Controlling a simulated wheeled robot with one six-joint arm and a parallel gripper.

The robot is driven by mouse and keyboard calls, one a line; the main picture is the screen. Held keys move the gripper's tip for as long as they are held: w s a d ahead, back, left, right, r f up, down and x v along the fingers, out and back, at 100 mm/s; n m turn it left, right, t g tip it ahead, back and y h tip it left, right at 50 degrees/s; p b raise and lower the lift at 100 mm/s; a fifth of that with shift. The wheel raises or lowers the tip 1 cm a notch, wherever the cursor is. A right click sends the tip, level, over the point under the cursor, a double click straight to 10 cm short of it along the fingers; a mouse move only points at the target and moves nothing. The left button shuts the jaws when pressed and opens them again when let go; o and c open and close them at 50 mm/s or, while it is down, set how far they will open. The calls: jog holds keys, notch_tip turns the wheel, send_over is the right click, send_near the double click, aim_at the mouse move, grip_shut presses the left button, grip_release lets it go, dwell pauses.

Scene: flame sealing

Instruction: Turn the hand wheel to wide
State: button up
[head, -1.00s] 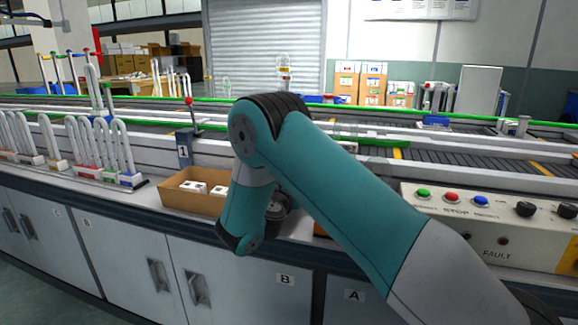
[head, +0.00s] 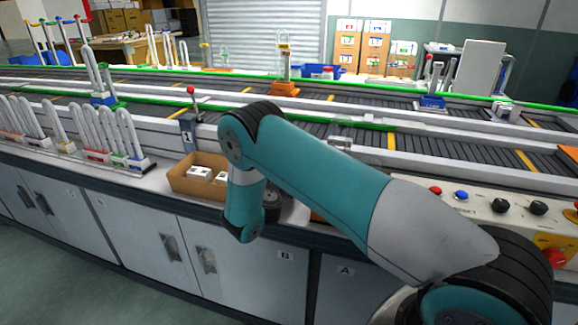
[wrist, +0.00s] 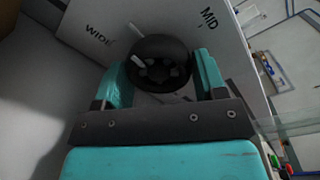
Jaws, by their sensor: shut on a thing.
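The hand wheel (wrist: 160,63) is black and round with a white mark on its left side. It sits on a pale panel (wrist: 165,25) printed "WIDE" at upper left and "MID" at upper right. A short dark line stands beside "WIDE". The white mark is on the "WIDE" side of the wheel; I cannot tell whether it lines up exactly with that line. My gripper (wrist: 163,78) is shut on the wheel, with one teal finger on each side. In the head view my arm hides the gripper and most of the wheel area.
In the head view an open cardboard box (head: 178,184) with white items stands on the bench, left of my arm. Racks of white tubes (head: 112,135) stand farther left. A button panel (head: 480,208) is at right. Conveyors (head: 330,133) run behind.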

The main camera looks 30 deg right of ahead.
jog(key=shift+r+n+p, duration=0.15)
jog(key=shift+n+p, duration=0.25)
jog(key=shift+n, duration=0.6)
jog(key=o, duration=0.9)
jog(key=shift+a, duration=0.1)
